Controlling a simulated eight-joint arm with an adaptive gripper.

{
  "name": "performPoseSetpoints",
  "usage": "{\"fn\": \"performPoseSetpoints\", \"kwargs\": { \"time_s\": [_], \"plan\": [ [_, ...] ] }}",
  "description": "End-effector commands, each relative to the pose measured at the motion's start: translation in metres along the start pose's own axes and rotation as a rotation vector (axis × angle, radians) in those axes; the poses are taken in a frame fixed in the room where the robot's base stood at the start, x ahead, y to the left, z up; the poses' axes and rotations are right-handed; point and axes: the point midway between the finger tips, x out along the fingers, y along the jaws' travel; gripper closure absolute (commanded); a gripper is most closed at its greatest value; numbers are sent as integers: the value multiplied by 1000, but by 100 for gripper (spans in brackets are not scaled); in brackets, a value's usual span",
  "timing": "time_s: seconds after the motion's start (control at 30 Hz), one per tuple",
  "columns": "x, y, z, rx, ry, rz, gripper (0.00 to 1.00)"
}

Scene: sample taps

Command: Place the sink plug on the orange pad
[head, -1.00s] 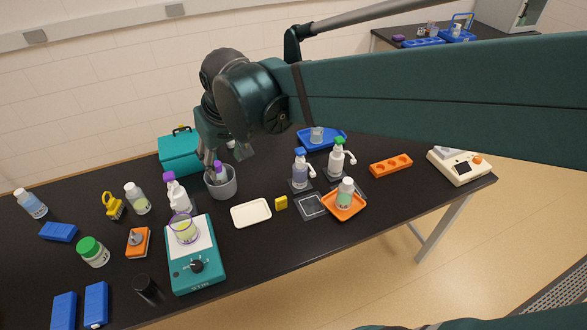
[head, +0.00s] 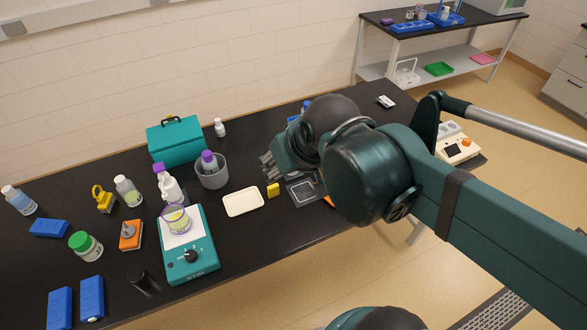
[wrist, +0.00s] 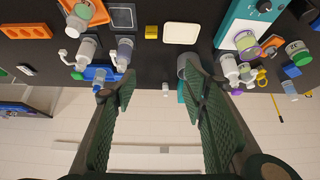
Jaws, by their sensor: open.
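A small orange square (head: 127,243), which I take for the orange pad, lies on the left part of the black table in the head view. A small grey knobbed piece (head: 128,231) sits on it; it may be the sink plug, but it is too small to be certain. My gripper (head: 268,166) is above the table, well to the right of the orange square and apart from it. In the wrist view my gripper (wrist: 153,88) has its fingers spread with nothing between them. The arm hides part of the table's right side.
A grey beaker (head: 212,178) with a purple-capped bottle, a teal balance (head: 194,262) and a teal box (head: 176,143) stand left of my gripper. A white tray (head: 243,202) and yellow block (head: 272,190) lie near it. A dark cylinder (head: 143,282) stands near the front edge.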

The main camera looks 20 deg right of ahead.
Motion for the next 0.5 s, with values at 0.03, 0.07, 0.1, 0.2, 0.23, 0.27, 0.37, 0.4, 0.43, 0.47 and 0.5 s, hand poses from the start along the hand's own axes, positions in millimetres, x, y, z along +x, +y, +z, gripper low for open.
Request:
{"fn": "performPoseSetpoints", "kwargs": {
  "time_s": [0.03, 0.07, 0.1, 0.2, 0.23, 0.27, 0.37, 0.4, 0.43, 0.47, 0.5],
  "plan": [
    [-1, 5, 6, 8, 8, 6, 57],
    [-2, 7, 9, 11, 13, 9, 57],
    [-3, 9, 11, 15, 19, 12, 57],
    [-4, 13, 17, 21, 28, 18, 57],
    [-4, 14, 18, 23, 30, 19, 57],
    [-4, 14, 19, 24, 32, 20, 57],
    [-4, 16, 20, 26, 35, 22, 57],
    [-4, 16, 20, 26, 35, 22, 57],
    [-4, 16, 20, 26, 35, 22, 57],
    [-4, 16, 20, 26, 35, 22, 57],
    [-4, 16, 20, 26, 35, 22, 57]
  ]
}}
